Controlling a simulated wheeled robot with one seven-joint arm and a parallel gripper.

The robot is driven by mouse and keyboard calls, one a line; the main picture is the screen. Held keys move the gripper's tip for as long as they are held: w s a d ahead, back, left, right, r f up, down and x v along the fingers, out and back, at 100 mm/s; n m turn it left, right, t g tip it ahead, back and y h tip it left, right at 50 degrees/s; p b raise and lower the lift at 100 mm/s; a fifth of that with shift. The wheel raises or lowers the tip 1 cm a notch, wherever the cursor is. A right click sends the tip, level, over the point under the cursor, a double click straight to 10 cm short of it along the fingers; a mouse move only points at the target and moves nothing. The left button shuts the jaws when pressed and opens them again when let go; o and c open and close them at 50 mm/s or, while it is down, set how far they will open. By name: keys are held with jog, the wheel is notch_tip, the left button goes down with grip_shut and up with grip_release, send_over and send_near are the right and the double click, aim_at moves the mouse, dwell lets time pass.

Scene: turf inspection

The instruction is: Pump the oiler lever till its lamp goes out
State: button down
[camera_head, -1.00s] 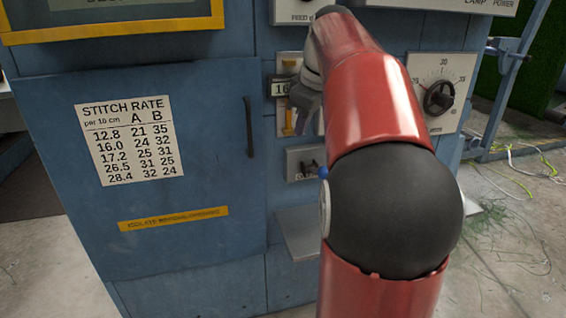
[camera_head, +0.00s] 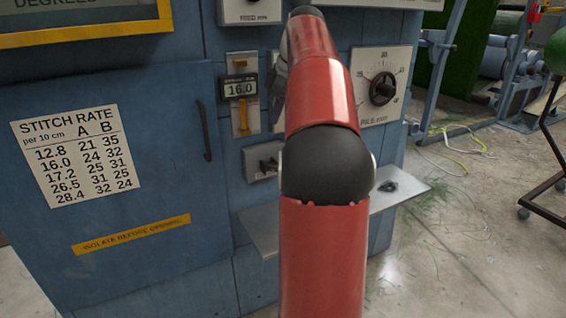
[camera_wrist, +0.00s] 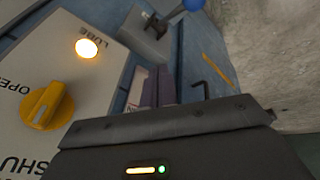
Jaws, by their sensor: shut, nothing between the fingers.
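The lube lamp (camera_wrist: 87,48) glows orange-white on a pale panel in the wrist view. My gripper (camera_wrist: 160,82) is shut and empty, apart from the ball. In the head view it is mostly hidden behind my red arm.
A yellow open/shut knob (camera_wrist: 46,104) is on the lamp's panel. A digital gauge (camera_head: 240,88) is left of my arm, a dial (camera_head: 382,88) right. A metal shelf (camera_head: 258,234) juts out below. A black door handle (camera_head: 204,130) stands out at left.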

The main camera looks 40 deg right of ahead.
jog(key=f+b, duration=0.1)
jog(key=s+f+b, duration=0.1)
jog(key=f+b, duration=0.1)
jog(key=s+f+b, duration=0.1)
jog(key=f, duration=0.1)
jog(key=shift+a, duration=0.2)
jog(key=shift+s+a+f+b, duration=0.1)
jog(key=shift+s+f+b, duration=0.2)
jog(key=shift+f+b, duration=0.4)
jog(key=shift+s+a+f+b, duration=0.1)
jog(key=shift+s+f+b, duration=0.25)
jog(key=shift+b, duration=0.5)
jog(key=shift+f, duration=0.1)
dwell(0.5)
jog(key=shift+s+f, duration=0.15)
jog(key=shift+f, duration=0.1)
